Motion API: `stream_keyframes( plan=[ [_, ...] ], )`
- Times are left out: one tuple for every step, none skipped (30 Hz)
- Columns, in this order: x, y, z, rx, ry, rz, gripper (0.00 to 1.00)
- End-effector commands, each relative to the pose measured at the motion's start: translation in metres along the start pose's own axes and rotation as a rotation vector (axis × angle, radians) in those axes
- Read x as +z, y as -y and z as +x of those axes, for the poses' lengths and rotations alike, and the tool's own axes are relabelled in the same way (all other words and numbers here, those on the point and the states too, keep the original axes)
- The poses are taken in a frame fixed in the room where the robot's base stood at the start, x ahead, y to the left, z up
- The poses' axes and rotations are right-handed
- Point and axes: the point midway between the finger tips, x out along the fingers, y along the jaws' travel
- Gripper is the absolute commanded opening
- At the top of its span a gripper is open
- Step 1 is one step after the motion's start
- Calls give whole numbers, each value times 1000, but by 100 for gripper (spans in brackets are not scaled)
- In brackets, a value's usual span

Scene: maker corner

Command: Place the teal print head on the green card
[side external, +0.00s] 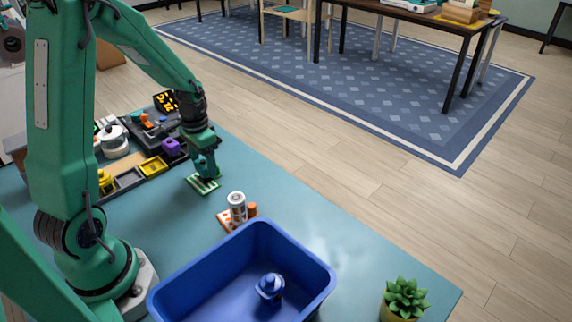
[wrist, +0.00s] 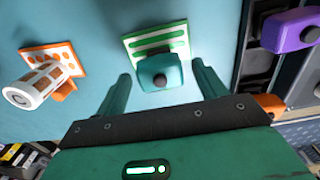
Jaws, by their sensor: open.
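The green card (wrist: 135,42) has white and green stripes and lies flat on the teal table; it also shows in the side view (side external: 199,188). The teal print head (wrist: 172,68), a rounded block with a dark round knob, stands over the card's near part in the wrist view and appears to rest on it. Its underside is hidden. My gripper (wrist: 161,72) is open, with one finger on each side of the print head and visible gaps to both. In the side view my gripper (side external: 206,168) is low over the card and largely hides the head.
An orange dotted card (wrist: 66,52) lies beside, with a white patterned cylinder (wrist: 30,88) and a small orange piece. A blue bin (side external: 316,265) holds a blue object (side external: 270,286). A dark organizer with a purple piece (side external: 171,146) stands behind. A plant (side external: 405,296) is front right.

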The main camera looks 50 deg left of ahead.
Motion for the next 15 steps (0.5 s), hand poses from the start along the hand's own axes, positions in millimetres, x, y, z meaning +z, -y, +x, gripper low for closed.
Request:
stream_keyframes(
  plan=[
    [-1, 0, -6, -2, -4, 0, 71],
    [-1, 0, -9, -2, -4, 0, 71],
    [-1, 0, -13, -2, -4, 0, 71],
    [-1, 0, -17, -2, -5, 0, 71],
    [-1, 0, -21, -3, -5, 0, 71],
    [-1, 1, -27, -3, -5, 0, 71],
    [-1, 1, -32, -3, -6, 0, 71],
    [-1, 0, -36, -3, -6, 0, 71],
    [-1, 0, -42, -3, -6, 0, 71],
    [-1, 0, -48, -3, -6, 0, 71],
    [-1, 0, -53, -3, -6, 0, 71],
    [-1, 0, -60, -3, -6, 0, 71],
    [-1, 0, -65, -3, -6, 0, 71],
    [-1, 0, -70, -3, -6, 0, 71],
    [-1, 0, -76, -2, -5, 0, 71]
  ],
)
